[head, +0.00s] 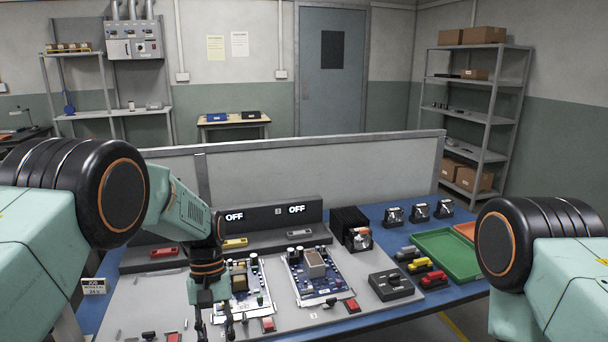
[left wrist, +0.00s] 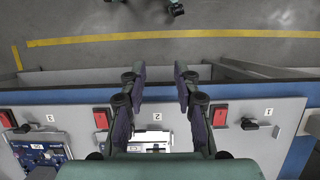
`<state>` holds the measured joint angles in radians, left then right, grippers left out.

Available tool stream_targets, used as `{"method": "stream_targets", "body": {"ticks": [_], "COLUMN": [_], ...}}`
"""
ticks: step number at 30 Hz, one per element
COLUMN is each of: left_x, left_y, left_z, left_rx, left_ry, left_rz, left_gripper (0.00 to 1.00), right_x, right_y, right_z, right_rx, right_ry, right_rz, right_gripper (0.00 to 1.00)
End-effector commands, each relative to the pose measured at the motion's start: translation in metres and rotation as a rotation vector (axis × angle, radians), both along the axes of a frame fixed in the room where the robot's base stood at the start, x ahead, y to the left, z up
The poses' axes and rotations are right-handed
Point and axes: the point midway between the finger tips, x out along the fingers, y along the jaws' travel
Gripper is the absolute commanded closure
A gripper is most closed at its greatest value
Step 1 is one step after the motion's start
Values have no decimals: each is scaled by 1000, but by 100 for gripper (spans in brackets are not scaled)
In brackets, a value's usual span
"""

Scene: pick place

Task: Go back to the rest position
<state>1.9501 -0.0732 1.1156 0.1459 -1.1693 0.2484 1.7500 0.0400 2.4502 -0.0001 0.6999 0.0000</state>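My left gripper (head: 215,329) points down over the front of the grey work panel (head: 140,300), in front of the left circuit board (head: 247,287). In the left wrist view its two fingers (left wrist: 160,74) are spread apart with nothing between them, above the panel's front edge by the mark "2". A second circuit board (head: 315,275) lies on the panel to the right of the gripper. My right gripper is out of view; only my right arm's upper part shows at the right edge of the head view.
Two displays reading OFF (head: 297,209) stand behind the boards. Red switches (left wrist: 220,115) line the panel's front. At right are a black box (head: 348,222), a black control block (head: 391,284), coloured parts (head: 420,265) and a green tray (head: 450,254). A low partition (head: 320,165) runs behind the table.

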Motion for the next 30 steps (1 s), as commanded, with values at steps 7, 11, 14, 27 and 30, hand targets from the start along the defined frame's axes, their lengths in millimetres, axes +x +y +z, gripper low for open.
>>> {"method": "stream_targets", "body": {"ticks": [7,11,14,27,30], "left_x": [-41,-82,-117,-286,-316], "left_y": [18,30,39,58,58], "left_z": [-77,-127,-159,-214,-209], "left_rx": [21,37,47,55,51], "left_ry": [-43,-80,-115,-264,-294], "left_rz": [-13,-33,-54,-173,-194], "left_gripper": [69,69,69,69,69], "right_x": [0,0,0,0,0], "right_y": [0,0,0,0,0], "right_z": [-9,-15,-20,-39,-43], "right_rx": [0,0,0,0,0], "right_ry": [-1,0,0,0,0], "right_rz": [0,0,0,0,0], "right_gripper": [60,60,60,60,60]}}
